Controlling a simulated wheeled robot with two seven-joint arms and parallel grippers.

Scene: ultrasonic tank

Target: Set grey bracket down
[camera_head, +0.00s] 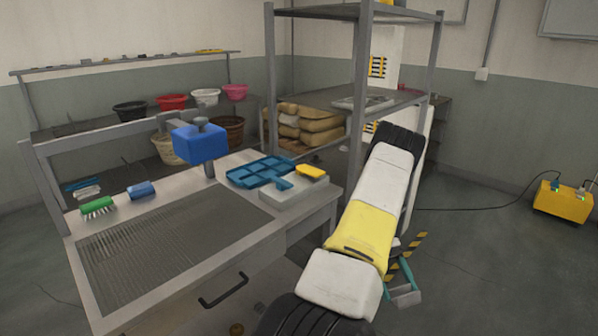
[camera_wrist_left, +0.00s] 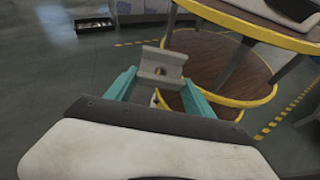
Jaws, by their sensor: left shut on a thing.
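The grey bracket (camera_wrist_left: 160,64) shows in the left wrist view as a small angled, channel-like piece with a hole in its face. My left gripper (camera_wrist_left: 160,80) is shut on it, with one teal finger on each side. Behind it in that view are the floor and a round, tiered brown stand (camera_wrist_left: 215,62) with yellow rims. The bracket is in front of the stand in the picture; the gap between them is hard to judge. In the head view my left gripper (camera_head: 404,280) is low at right of centre, beyond my white and yellow arm, over the floor. My right gripper is out of view.
A workbench (camera_head: 200,262) with a mesh-covered basin stands at left. It carries a green brush (camera_head: 98,207), a blue block (camera_head: 141,190), a blue tray (camera_head: 262,171) and a yellow item (camera_head: 311,171). A metal rack (camera_head: 357,110) stands behind. A yellow box (camera_head: 563,203) with a cable is on the floor.

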